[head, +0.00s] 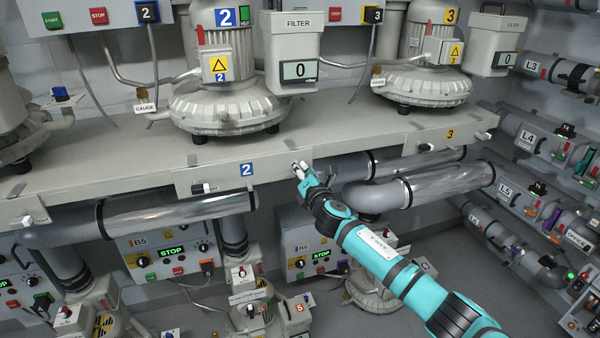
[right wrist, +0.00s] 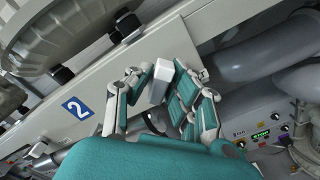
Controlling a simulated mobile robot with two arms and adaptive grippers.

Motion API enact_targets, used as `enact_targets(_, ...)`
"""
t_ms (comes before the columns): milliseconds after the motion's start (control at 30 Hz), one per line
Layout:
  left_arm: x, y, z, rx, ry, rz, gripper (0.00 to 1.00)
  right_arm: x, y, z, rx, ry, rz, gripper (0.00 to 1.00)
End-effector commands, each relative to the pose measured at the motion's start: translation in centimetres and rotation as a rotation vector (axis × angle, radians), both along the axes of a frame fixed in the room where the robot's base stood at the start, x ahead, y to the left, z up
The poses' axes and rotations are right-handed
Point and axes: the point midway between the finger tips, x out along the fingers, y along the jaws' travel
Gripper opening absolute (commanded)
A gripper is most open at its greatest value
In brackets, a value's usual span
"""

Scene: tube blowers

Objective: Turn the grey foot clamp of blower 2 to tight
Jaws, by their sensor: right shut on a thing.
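Blower 2 (head: 222,85) stands on the grey shelf, with a blue 2 label. My right gripper (head: 300,168) is at the shelf's front face, right of the lower blue 2 plate (head: 247,170). In the right wrist view, my right gripper (right wrist: 158,88) has its fingers closed around a light grey block-like handle (right wrist: 159,80), which I take to be the grey foot clamp. The fingers hide part of it, and its exact turn angle is hard to tell. My left gripper is not in view.
Another small white-and-black handle (head: 203,187) is on the shelf front, left of the 2 plate. Shiny pipes (head: 435,185) run below the shelf, close to my right arm. Blower 3 (head: 425,75) stands to the right. The shelf top (head: 330,135) between the blowers is mostly clear.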

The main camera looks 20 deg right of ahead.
Motion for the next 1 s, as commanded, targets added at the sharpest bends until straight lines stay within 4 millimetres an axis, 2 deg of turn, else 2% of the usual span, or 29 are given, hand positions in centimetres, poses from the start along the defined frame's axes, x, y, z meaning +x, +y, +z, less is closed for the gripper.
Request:
enact_targets(600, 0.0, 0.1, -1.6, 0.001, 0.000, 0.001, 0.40, 0.0, -0.2, -0.6, 0.549, 0.020, -0.001, 0.00)
enact_targets(1000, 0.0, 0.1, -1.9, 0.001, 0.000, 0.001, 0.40, 0.0, -0.3, -0.8, 0.728, 0.026, -0.001, 0.00)
